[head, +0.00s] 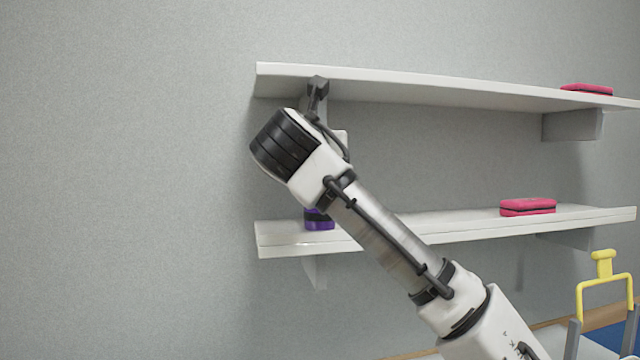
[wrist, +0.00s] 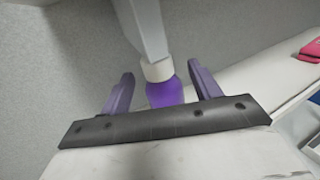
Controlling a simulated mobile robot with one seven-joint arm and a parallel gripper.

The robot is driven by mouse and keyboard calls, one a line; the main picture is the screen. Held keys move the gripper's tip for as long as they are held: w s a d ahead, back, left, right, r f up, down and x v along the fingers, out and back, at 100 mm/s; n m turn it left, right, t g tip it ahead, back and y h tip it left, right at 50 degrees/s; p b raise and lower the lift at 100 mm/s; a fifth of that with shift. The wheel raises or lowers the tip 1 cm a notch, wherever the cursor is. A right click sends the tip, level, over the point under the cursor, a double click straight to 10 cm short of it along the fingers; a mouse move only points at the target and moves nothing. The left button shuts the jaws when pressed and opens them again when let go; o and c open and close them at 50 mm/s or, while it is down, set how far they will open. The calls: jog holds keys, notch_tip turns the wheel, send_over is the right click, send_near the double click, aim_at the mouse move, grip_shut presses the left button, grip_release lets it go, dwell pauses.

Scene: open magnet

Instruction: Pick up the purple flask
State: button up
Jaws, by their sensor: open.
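The purple flask (head: 319,224) stands on the lower shelf near its left end. My arm hides most of it in the head view, leaving only its lower part visible. In the wrist view the purple flask (wrist: 165,93) shows its body and white cap. My gripper (wrist: 161,69) is open, with one purple finger on each side of the flask. Gaps show between the flask and both fingers, and I see no contact. The fingers are hidden behind my arm in the head view.
A bracket (wrist: 142,25) of the upper shelf (head: 440,88) comes down close to the flask's cap in the wrist view. A pink box-like item (head: 528,207) lies on the lower shelf (head: 440,229) to the right. Another pink item (head: 587,89) lies on the upper shelf.

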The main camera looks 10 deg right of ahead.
jog(key=shift+f+p+x, duration=0.15)
jog(key=shift+p+x, duration=0.5)
jog(key=shift+x, duration=0.9)
jog(key=shift+f+p+x, duration=0.1)
jog(key=shift+p+x, duration=0.5)
jog(key=shift+x, duration=1)
jog(key=shift+a, duration=0.15)
jog(key=shift+c, duration=0.3)
grip_shut()
